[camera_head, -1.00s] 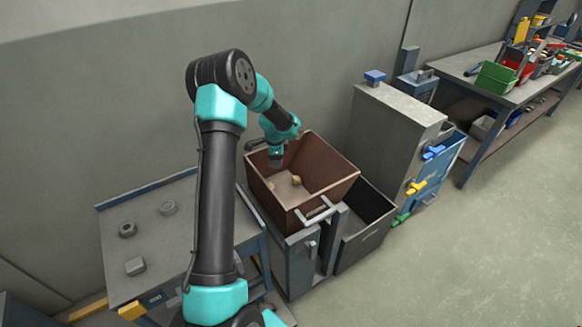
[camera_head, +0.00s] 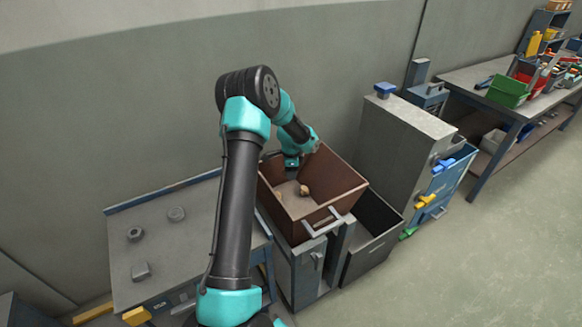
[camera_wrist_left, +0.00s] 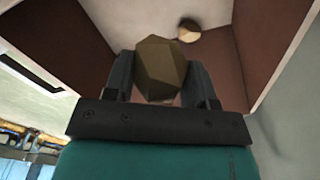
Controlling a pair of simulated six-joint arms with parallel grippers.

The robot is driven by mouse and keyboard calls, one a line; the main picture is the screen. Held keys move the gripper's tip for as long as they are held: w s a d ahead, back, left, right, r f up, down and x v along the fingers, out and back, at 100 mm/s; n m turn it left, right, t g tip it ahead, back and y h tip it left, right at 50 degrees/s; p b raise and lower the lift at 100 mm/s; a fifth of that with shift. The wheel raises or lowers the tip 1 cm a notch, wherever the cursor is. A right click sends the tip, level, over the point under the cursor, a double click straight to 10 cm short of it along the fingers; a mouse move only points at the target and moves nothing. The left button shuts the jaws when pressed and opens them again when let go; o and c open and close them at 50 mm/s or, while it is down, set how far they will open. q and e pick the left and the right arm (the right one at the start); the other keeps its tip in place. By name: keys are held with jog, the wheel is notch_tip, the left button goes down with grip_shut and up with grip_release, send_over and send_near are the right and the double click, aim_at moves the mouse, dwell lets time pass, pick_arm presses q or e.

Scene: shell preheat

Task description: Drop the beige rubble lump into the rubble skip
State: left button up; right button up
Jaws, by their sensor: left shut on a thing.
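My left gripper (camera_head: 284,180) points down inside the brown open-topped box with a pale handle (camera_head: 335,177), which looks like the rubble skip. It is shut on a faceted beige-brown lump (camera_wrist_left: 160,70), held between the two dark fingers in the left wrist view. In the head view a small part of the held lump (camera_head: 278,195) shows below the gripper. A second similar lump (camera_wrist_left: 189,31) lies on the box's pale floor and also shows in the head view (camera_head: 304,190). Whether the held lump touches the floor or a wall cannot be told. My right gripper is not in view.
A dark open bin (camera_head: 376,245) stands right of the box. A tall grey cabinet (camera_head: 402,135) with coloured handles is beyond it. A grey bench (camera_head: 180,240) with several small grey pieces is at left. A workbench with bins (camera_head: 480,85) is far right.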

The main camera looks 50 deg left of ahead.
pick_arm(q)
jog(key=shift+f, duration=1.7)
jog(key=o, duration=1)
jog(key=shift+o, duration=0.2)
jog(key=shift+r, duration=0.15)
notch_tip(320, 180, up, 17)
jog(key=shift+s+d, duration=0.15)
jog(key=shift+d, duration=0.1)
